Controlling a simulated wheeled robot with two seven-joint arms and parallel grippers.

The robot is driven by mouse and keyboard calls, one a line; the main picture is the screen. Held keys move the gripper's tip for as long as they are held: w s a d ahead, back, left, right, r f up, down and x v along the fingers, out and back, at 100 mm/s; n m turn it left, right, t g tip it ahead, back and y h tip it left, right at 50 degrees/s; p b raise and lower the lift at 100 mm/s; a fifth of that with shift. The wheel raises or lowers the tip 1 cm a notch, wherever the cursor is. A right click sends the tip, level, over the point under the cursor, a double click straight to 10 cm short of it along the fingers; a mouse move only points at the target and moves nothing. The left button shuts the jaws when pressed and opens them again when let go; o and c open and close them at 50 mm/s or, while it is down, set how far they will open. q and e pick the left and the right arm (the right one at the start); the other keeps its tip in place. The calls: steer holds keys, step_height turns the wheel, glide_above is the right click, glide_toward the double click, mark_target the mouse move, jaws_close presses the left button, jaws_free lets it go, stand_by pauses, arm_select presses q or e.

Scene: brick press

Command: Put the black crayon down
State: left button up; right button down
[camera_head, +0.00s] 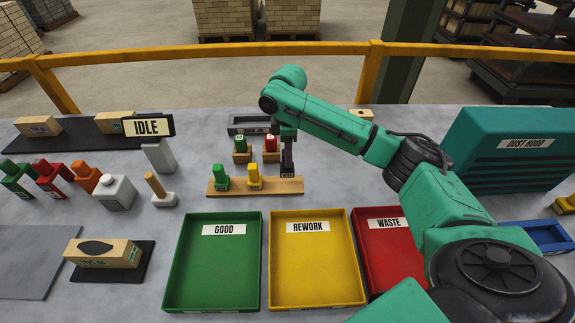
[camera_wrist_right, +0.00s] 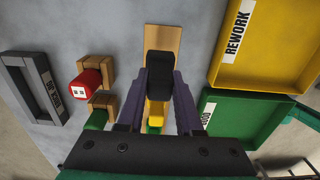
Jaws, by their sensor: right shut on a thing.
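The black crayon (camera_head: 288,172) is at the right end of the wooden rack (camera_head: 222,190), upright. My right gripper (camera_head: 288,150) points down from above and is shut on it. In the right wrist view the black crayon (camera_wrist_right: 158,68) shows between the two fingers (camera_wrist_right: 158,88), over the wooden rack (camera_wrist_right: 163,36). A green crayon (camera_head: 220,178) and a yellow crayon (camera_head: 253,177) stand on the rack to its left. Whether the black crayon's base rests fully on the rack cannot be told. My left gripper is not in view.
Green GOOD (camera_head: 215,285), yellow REWORK (camera_head: 315,285) and red WASTE (camera_head: 395,255) trays lie in front of the rack. Behind it are small wooden holders with a green crayon (camera_head: 240,145) and a red crayon (camera_head: 271,143). A green dust hood (camera_head: 510,150) stands at right.

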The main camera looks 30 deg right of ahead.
steer(key=f, duration=0.4)
steer(key=shift+s+f+p, duration=0.1)
steer(key=shift+s+p, duration=0.1)
steer(key=shift+p, duration=0.15)
steer(key=shift+f, duration=0.25)
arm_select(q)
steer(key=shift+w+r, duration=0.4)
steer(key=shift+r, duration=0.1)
arm_select(e)
steer(key=shift+w+f, duration=0.1)
steer(key=shift+f, duration=0.05)
steer(key=c, duration=0.6)
jaws_free()
step_height(320, 180, up, 12)
steer(key=shift+r+b, duration=0.15)
steer(key=shift+b, duration=0.8)
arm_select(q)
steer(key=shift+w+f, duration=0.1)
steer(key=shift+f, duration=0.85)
